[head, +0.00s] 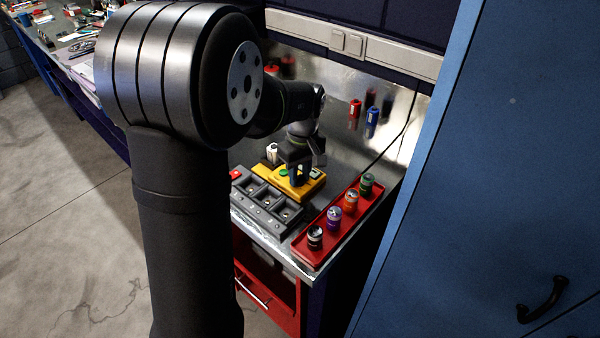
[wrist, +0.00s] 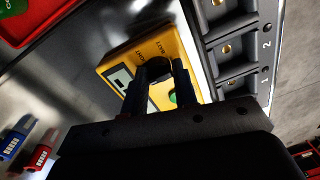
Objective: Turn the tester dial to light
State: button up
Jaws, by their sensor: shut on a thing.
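The tester is a yellow box (head: 311,188) on the metal bench, behind the dark slotted tray. It also shows in the wrist view (wrist: 113,65), with printed words, a small pale display (wrist: 121,77) and a green button (wrist: 173,97). The dial (wrist: 159,62) is a dark round knob on its top, partly hidden by my fingers. My gripper (wrist: 162,75) points down at the tester and is shut on the dial. In the head view my gripper (head: 299,176) covers the dial, and the dial's pointer setting cannot be made out.
A dark tray with numbered slots (head: 268,208) stands in front of the tester. A red tray (head: 325,246) with several coloured cylinders is at the right. Red (head: 355,107) and blue (head: 372,115) cylinders stand behind. A blue cabinet (head: 500,150) bounds the right.

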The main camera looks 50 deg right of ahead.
aim_at(304, 183)
jog(key=shift+d+m, duration=0.1)
jog(key=shift+m, duration=0.2)
jog(key=m, duration=0.5)
jog(key=shift+m, duration=0.3)
jog(key=m, duration=0.5)
jog(key=shift+m+t+h, duration=0.3)
jog(key=shift+m, duration=0.1)
jog(key=o, duration=1)
jog(key=shift+c, duration=0.2)
notch_tip(304, 183, up, 17)
jog(key=s, duration=0.1)
jog(key=shift+r, duration=0.2)
